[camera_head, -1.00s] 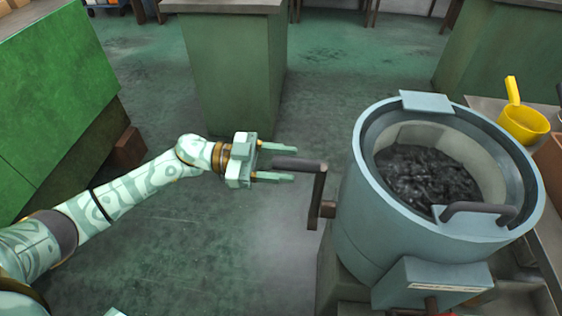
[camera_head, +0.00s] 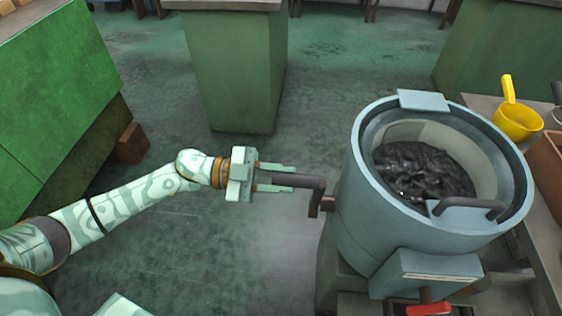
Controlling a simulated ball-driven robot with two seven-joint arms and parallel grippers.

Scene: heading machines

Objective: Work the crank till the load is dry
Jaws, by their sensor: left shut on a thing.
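The crank (camera_head: 316,196) sticks out from the left side of a grey-blue drum (camera_head: 372,245). My left gripper (camera_head: 284,179) is shut on the crank's dark handle, which lies between its fingers. The load (camera_head: 425,172) is a dark, glossy, lumpy mass inside the drum's pale inner basket (camera_head: 480,160). I cannot tell from its look how wet it is. A dark curved bar handle (camera_head: 468,205) sits on the drum's near rim. My right gripper is not in view.
A red lever (camera_head: 429,309) is low on the drum's front, below a grey box. A yellow scoop (camera_head: 517,120) lies on the bench to the right. Green cabinets (camera_head: 236,75) stand at the back and left.

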